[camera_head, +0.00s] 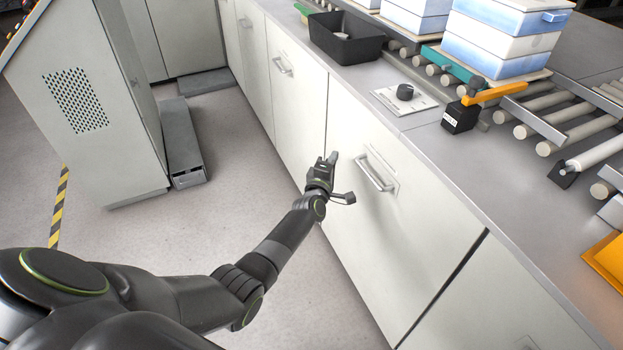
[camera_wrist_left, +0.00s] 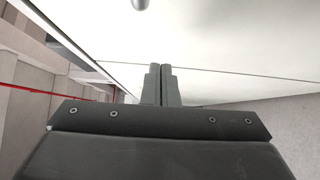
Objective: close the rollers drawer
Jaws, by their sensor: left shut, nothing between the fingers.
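The large pale drawer front (camera_head: 405,230) with a metal bar handle (camera_head: 376,172) sits under the grey counter. I take it as the rollers drawer; no label is readable. Its face looks nearly in line with the panels beside it, with a dark gap along its right edge. I cannot tell whether it stands slightly out. My left gripper (camera_head: 333,158) is shut and empty, left of the handle, close to the drawer front; contact is unclear. In the left wrist view its fingers (camera_wrist_left: 161,72) are together before a pale panel (camera_wrist_left: 230,40). My right gripper is out of view.
The counter (camera_head: 450,160) carries a black bin (camera_head: 345,48), a black block with an orange lever (camera_head: 495,93), and a roller conveyor (camera_head: 540,105) with blue-white boxes (camera_head: 500,45). A grey perforated cabinet (camera_head: 90,120) stands at left. Open floor (camera_head: 235,150) lies between.

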